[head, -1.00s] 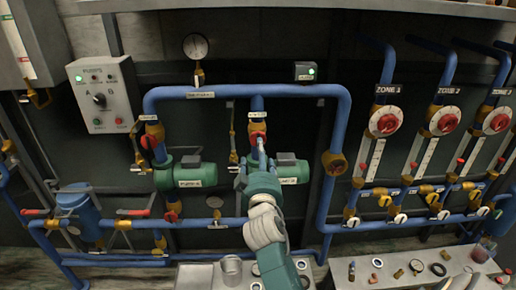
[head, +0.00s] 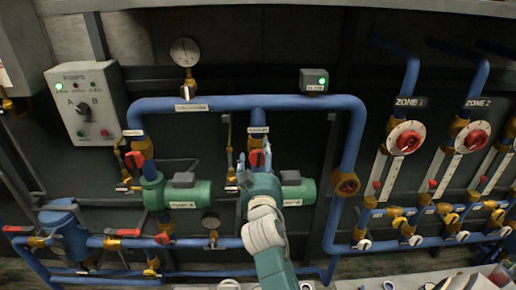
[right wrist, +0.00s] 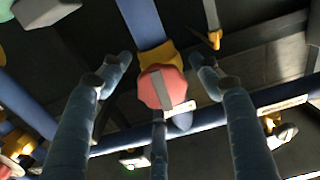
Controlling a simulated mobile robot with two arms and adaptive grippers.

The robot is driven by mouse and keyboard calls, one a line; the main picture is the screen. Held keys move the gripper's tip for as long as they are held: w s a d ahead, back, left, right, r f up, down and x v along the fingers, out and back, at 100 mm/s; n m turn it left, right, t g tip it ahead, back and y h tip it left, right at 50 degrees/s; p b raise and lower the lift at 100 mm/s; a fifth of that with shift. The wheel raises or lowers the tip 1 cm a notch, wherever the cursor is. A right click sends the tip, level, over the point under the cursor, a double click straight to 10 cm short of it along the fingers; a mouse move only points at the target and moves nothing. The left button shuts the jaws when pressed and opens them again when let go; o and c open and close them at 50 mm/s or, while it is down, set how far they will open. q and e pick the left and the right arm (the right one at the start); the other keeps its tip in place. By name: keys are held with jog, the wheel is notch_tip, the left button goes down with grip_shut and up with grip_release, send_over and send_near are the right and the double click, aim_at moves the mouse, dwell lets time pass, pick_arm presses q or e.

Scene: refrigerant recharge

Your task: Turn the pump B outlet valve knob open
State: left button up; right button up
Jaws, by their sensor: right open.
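The pump B outlet valve knob (head: 255,142) is red and sits on a yellow valve body on the blue vertical pipe above pump B (head: 298,190), a green pump. In the head view, my right gripper (head: 260,156) is in front of it and partly hides it. In the right wrist view, the knob (right wrist: 163,88) is a red faceted cap with a grey stripe. The open fingers of my right gripper (right wrist: 162,70) stand around it, two at the sides and one below. Gaps show at the side fingers; I cannot tell whether the lower finger touches. My left gripper is not in view.
Pump A (head: 186,195) stands to the left, with another red knob (head: 135,159) on its pipe. A control box (head: 88,103) with an A/B selector is at upper left. Blue pipes surround the pumps. Zone dials (head: 406,138) are at right.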

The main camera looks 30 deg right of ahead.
jog(key=shift+w+d, duration=0.15)
jog(key=shift+w, duration=0.2)
jog(key=shift+s+r, duration=0.1)
jog(key=shift+s, duration=0.05)
jog(key=shift+s+a+r, duration=0.25)
jog(key=shift+a, duration=0.1)
jog(key=c, duration=1.2)
jog(key=shift+d+r+n, duration=0.1)
jog(key=shift+r+n, duration=0.05)
jog(key=shift+n, duration=0.35)
jog(key=o, duration=1.2)
jog(key=shift+w, duration=0.1)
jog(key=shift+w+f, duration=0.1)
jog(key=shift+f, duration=0.1)
jog(key=shift+r, duration=0.1)
notch_tip(320, 180, up, 10)
jog(key=shift+f, duration=0.1)
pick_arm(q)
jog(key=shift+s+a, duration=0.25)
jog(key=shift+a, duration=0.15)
